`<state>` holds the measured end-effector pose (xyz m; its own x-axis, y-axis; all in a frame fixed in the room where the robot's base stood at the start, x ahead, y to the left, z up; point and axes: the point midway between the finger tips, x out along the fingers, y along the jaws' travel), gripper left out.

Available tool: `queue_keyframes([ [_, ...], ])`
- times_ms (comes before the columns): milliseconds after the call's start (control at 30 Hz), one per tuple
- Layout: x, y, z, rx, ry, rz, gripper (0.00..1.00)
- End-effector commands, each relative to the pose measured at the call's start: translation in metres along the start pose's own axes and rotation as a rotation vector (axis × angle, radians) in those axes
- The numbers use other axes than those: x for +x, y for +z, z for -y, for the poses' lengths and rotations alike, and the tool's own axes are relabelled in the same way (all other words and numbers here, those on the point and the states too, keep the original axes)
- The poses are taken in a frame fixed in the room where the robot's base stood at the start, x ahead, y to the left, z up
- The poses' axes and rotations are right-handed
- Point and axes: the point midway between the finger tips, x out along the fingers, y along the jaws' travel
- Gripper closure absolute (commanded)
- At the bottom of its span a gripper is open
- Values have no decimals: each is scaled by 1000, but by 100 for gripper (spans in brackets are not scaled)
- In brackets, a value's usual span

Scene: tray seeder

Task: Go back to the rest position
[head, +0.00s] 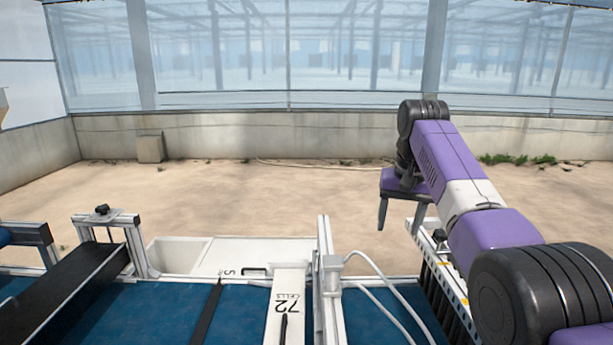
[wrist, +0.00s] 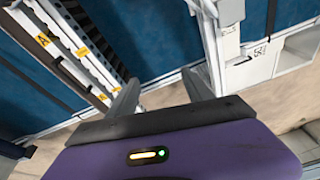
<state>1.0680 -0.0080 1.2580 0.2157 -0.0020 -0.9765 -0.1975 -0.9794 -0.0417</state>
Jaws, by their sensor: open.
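My gripper (head: 401,216) hangs at the end of my purple arm on the right side of the head view, with its fingers pointing down. Its two fingers are apart with nothing between them. In the wrist view the fingers (wrist: 163,97) are also spread and empty, near the edge of the blue belt. The tray seeder's blue belt (head: 245,310) runs across the bottom of the head view. My gripper is beyond its far edge, close to a white rail with yellow labels (wrist: 65,48).
A white bin (head: 176,256) sits behind the belt, with a black ramp (head: 75,285) at left. Open sandy floor lies beyond, up to a low concrete wall (head: 270,137).

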Motion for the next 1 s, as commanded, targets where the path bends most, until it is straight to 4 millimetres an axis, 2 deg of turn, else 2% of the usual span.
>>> queue_keyframes([
  [133, -16, -32, 7, -16, -28, -143, 41],
  [267, -19, -58, 14, -33, -55, -283, 41],
  [400, -9, -80, 22, -55, -84, -435, 41],
  [567, 16, -91, 29, -79, -115, -601, 41],
  [767, 61, -78, 32, -104, -153, -809, 41],
  [867, 83, -60, 31, -114, -167, -898, 41],
  [1000, 110, -26, 26, -122, -182, -1007, 41],
])
